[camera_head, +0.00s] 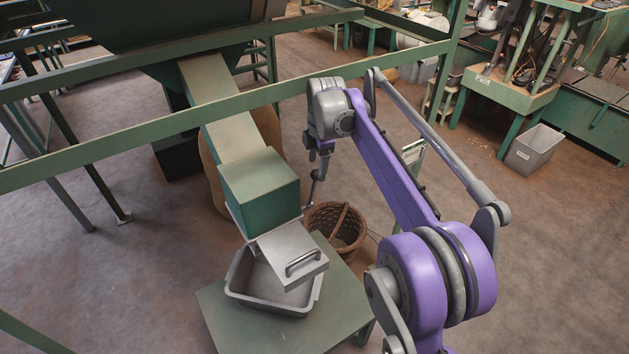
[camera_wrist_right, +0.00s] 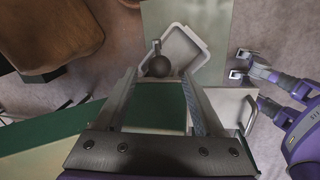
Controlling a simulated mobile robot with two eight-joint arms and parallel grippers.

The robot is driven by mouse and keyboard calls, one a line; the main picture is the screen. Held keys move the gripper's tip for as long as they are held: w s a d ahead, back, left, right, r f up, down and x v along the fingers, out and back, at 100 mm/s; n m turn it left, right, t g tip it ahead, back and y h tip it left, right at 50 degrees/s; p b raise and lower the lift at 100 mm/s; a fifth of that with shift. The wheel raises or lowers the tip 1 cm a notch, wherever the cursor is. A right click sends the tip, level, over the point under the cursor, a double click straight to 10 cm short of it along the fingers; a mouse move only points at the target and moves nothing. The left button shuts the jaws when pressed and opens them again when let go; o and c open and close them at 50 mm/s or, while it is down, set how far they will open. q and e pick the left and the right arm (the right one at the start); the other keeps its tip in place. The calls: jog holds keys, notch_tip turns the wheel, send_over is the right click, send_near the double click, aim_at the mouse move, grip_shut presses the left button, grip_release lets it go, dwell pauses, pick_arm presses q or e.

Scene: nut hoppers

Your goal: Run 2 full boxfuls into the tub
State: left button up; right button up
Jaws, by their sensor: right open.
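The grey tub (camera_head: 303,308) sits on a green table (camera_head: 240,325) under the green box (camera_head: 262,190) at the chute's lower end. A metal flap (camera_head: 290,250) with a bar handle (camera_head: 303,263) covers part of the tub. The visible tub floor looks bare; the box's inside is hidden. My right gripper (camera_head: 322,160) is at the box's far right side, pointing down. In the right wrist view its open fingers stand either side of a line to a dark ball knob (camera_wrist_right: 158,65), which appears beyond the fingertips, ungripped. The tub (camera_wrist_right: 185,45) shows behind it.
A sloping chute (camera_head: 222,105) runs from a dark hopper (camera_head: 150,20) to the box. Green rails (camera_head: 190,115) cross above. A wicker basket (camera_head: 338,228) stands behind the table. Purple parts of mine (camera_wrist_right: 290,85) show at right in the wrist view.

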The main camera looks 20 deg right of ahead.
aim_at(315, 181)
jog(key=f, duration=0.2)
jog(key=w+f, duration=0.1)
jog(key=f, duration=0.5)
jog(key=shift+w+d, duration=0.1)
jog(key=shift+w, duration=0.15)
jog(key=shift+c, duration=0.2)
jog(key=shift+r, duration=0.1)
grip_shut()
dwell(0.8)
